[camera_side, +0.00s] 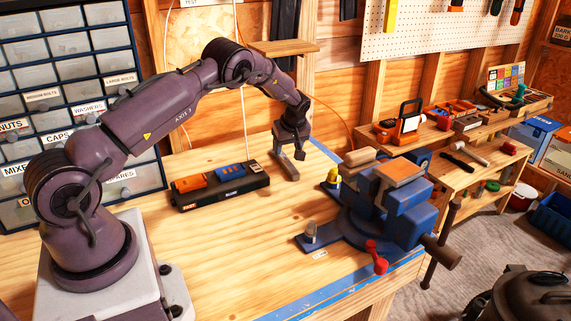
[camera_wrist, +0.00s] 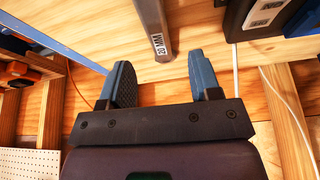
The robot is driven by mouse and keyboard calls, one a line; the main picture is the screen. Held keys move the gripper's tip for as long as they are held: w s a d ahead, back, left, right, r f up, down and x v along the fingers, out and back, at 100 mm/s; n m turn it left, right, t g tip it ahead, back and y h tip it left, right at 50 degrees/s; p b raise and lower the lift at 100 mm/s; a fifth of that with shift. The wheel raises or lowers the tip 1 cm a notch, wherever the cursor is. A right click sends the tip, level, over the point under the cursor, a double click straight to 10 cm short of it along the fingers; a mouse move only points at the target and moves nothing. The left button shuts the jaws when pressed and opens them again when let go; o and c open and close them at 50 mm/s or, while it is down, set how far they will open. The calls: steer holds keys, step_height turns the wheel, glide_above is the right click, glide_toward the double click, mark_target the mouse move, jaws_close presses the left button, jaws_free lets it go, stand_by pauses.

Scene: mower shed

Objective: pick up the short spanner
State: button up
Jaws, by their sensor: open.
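A flat grey metal bar with a white size label, seemingly the spanner (camera_wrist: 152,22), lies on the wooden bench in the wrist view. Its near end lies ahead of the gap between my fingers, and its far end is cut off by the top edge. My gripper (camera_wrist: 160,60) is open and empty, with one blue-grey finger on either side of the bar's line. In the side view my gripper (camera_side: 290,147) points down low over the back of the bench. A grey bar (camera_side: 287,167) shows just below it, partly hidden by the fingers. I cannot tell the height gap.
A black tray (camera_side: 222,190) with orange and blue blocks stands left of my gripper. Drawer cabinets (camera_side: 70,100) are behind my arm. The front bench is clear.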

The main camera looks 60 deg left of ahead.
mark_target(285, 159)
steer(key=x, duration=0.6)
steer(key=shift+w+d, duration=0.1)
steer(key=shift+d, duration=0.1)
steer(key=c, duration=1)
steer(key=shift+r, duration=0.65)
steer(key=s+d+r, duration=0.7)
steer(key=s+r, duration=0.4)
steer(key=shift+s+d+r, duration=0.25)
steer(key=shift+s+r, duration=0.1)
steer(key=shift+s, duration=0.05)
